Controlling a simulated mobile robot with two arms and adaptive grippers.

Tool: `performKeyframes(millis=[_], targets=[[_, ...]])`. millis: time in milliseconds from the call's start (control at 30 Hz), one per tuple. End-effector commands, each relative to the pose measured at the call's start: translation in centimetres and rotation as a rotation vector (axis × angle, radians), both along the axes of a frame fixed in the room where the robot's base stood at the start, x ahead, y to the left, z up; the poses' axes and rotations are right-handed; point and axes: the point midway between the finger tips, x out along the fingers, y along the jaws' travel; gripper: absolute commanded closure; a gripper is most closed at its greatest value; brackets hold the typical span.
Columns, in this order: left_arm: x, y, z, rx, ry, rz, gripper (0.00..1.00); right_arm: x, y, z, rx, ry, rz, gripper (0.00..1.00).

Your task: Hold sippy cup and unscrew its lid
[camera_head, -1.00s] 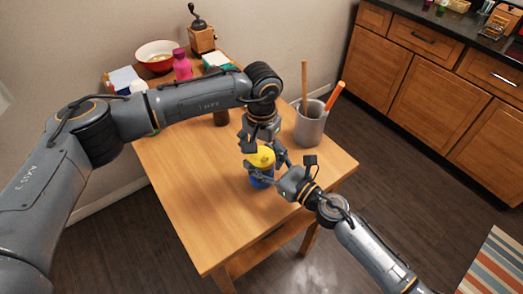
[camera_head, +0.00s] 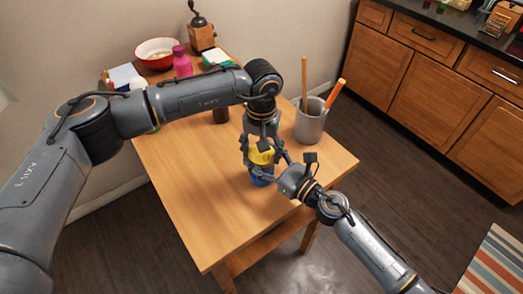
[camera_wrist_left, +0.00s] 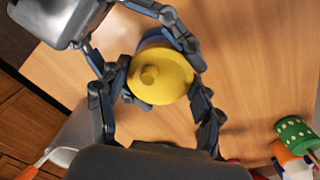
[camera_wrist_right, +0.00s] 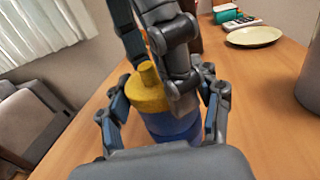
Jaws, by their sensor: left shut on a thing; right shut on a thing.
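The sippy cup (camera_head: 261,176) has a blue body and a yellow lid (camera_head: 261,155) with a short spout. It stands upright on the wooden table near its front right. My left gripper (camera_head: 262,150) comes from above and is shut on the yellow lid; in the left wrist view its fingers sit on both sides of the lid (camera_wrist_left: 162,76). My right gripper (camera_head: 268,174) comes from the right and is shut on the blue body; in the right wrist view the body (camera_wrist_right: 172,128) is between its fingers. The fingers hide parts of the cup.
A grey utensil pot (camera_head: 310,122) with wooden and orange handles stands right of the cup. A red bowl (camera_head: 155,60), a pink bottle (camera_head: 182,63) and a coffee grinder (camera_head: 201,36) are at the back. The table's front left (camera_head: 190,190) is clear.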

Motion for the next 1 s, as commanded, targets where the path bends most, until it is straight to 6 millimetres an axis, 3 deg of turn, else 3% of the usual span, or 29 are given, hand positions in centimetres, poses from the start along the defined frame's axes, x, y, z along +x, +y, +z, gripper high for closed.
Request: performKeyframes(millis=[67, 100, 200, 567, 1000], targets=[[0.0, 0.0, 0.1, -0.002, 0.000, 0.005, 0.72, 0.1, -0.1, -0.1, -0.001, 0.001, -0.004, 1.00], [0.0, 0.0, 0.1, -0.002, 0.000, 0.005, 0.28, 0.1, -0.1, -0.1, -0.001, 0.001, -0.005, 1.00], [0.0, 0.0, 0.1, -0.001, -0.001, 0.003, 0.12, 0.1, -0.1, -0.1, -0.001, 0.001, -0.004, 1.00], [0.0, 0.0, 0.2, -0.001, -0.001, 0.000, 0.12, 0.0, 0.0, -0.1, -0.001, 0.001, -0.001, 1.00], [0.0, 0.0, 4.6, 0.000, 0.000, 0.000, 0.12, 0.0, 0.0, -0.1, 0.000, 0.001, 0.000, 1.00]])
